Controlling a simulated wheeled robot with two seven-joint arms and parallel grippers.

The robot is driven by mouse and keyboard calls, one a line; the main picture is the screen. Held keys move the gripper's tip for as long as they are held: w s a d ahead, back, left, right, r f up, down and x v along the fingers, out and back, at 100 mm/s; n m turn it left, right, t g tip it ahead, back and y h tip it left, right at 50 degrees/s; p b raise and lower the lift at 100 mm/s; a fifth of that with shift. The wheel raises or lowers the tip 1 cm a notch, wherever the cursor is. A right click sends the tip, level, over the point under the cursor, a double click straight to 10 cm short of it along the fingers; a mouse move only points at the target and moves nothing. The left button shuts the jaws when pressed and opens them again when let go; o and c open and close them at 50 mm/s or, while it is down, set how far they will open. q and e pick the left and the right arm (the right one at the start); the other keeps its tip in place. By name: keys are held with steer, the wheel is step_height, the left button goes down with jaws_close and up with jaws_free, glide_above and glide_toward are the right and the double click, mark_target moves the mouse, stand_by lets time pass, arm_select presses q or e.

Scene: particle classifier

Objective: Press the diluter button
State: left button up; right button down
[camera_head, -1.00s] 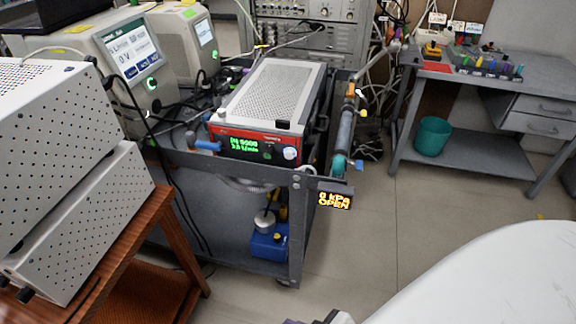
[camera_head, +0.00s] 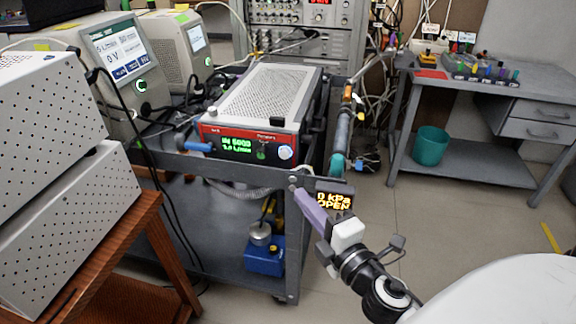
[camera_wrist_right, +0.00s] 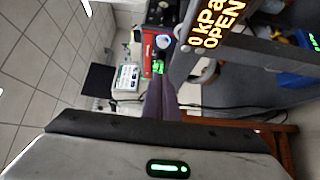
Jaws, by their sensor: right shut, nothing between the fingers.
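A red-fronted instrument (camera_head: 253,143) with a perforated grey top sits on the grey cart. Its front has a green-lit display (camera_head: 237,146) and a round whitish knob or button (camera_head: 285,152) at its right end. Its label is too small to read, so I cannot tell if it is the diluter. In the right wrist view, the red front (camera_wrist_right: 150,48) and round knob (camera_wrist_right: 163,41) appear sideways. My right gripper (camera_head: 299,190), with purple fingers, is shut and empty, below and slightly right of the knob, apart from it. The gripper also shows in the wrist view (camera_wrist_right: 158,82).
A small display (camera_head: 334,200) reading "0 kPa OPEN" hangs at the cart's right corner, close beside my right gripper. A pipe (camera_head: 341,135) runs along the cart's right side. White screened instruments (camera_head: 122,55) stand at the left. Open floor lies right of the cart.

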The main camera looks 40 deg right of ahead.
steer(key=w, duration=0.1)
steer(key=p, duration=0.2)
glide_toward(279, 154)
steer(key=w+a, duration=0.2)
arm_select(q)
steer(key=shift+s+a+r, duration=0.2)
steer(key=shift+a+r, duration=0.25)
steer(key=shift+r, duration=0.2)
arm_select(e)
steer(key=shift+w+d, duration=1.4)
steer(key=shift+w, duration=0.25)
